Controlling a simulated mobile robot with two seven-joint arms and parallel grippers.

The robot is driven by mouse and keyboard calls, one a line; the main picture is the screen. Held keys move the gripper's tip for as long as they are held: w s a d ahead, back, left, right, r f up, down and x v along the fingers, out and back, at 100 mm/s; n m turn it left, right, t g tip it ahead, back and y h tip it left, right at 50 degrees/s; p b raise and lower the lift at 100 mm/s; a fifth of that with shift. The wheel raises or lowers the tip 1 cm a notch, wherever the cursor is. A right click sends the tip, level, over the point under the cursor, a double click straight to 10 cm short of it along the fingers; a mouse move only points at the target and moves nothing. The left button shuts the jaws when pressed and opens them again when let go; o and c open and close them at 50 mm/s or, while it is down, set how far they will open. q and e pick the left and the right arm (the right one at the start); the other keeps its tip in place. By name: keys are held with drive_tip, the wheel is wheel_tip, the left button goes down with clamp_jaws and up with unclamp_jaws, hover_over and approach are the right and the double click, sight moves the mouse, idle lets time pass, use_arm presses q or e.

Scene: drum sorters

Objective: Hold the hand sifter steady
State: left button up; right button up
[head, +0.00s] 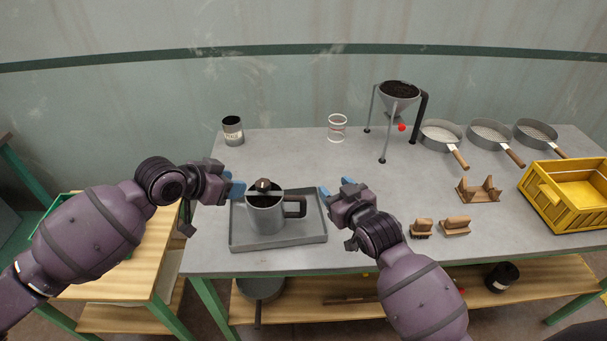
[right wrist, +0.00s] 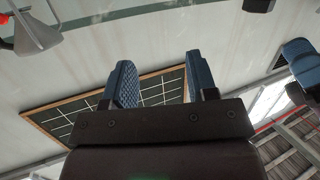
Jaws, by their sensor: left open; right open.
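The hand sifter (head: 265,218) is a grey metal cup with dark contents, a bar with a brown knob across its top, and a dark handle on its right. It stands upright on a grey tray (head: 291,241). My left gripper (head: 237,189) is open, with its blue fingertips close to the sifter's upper left side; I cannot tell if they touch it. My right gripper (head: 336,188) is open and empty, to the right of the handle and apart from it. Its two blue fingers stand apart in the right wrist view (right wrist: 163,88).
A labelled can (head: 232,131) and a clear ringed cup (head: 337,128) stand behind. A hopper on legs (head: 399,98), several wood-handled sieves (head: 441,136), a wooden cradle (head: 479,190), brushes (head: 455,226) and a yellow crate (head: 556,213) occupy the right.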

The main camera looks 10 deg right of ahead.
drive_tip(key=w+a+r+m+g+y, duration=0.1)
drive_tip(key=w+a+r+m+g, duration=0.15)
drive_tip(key=w+a+r, duration=0.35)
drive_tip(key=w+a+r+m+g, duration=0.2)
drive_tip(key=w+a+m, duration=0.2)
drive_tip(key=w, duration=0.4)
drive_tip(key=m+g+h, duration=0.4)
drive_tip(key=m+g, duration=0.7)
drive_tip(key=m, duration=0.7)
hover_over(303, 198)
drive_tip(key=f, duration=0.7)
drive_tip(key=shift+w+f, duration=0.2)
drive_tip(key=shift+f, duration=0.15)
drive_tip(key=shift+s+d+m, duration=0.1)
drive_tip(key=shift+s+m, duration=0.05)
drive_tip(key=shift+m, duration=0.7)
wheel_tip(303, 198, down, 11)
drive_tip(key=shift+r, duration=0.1)
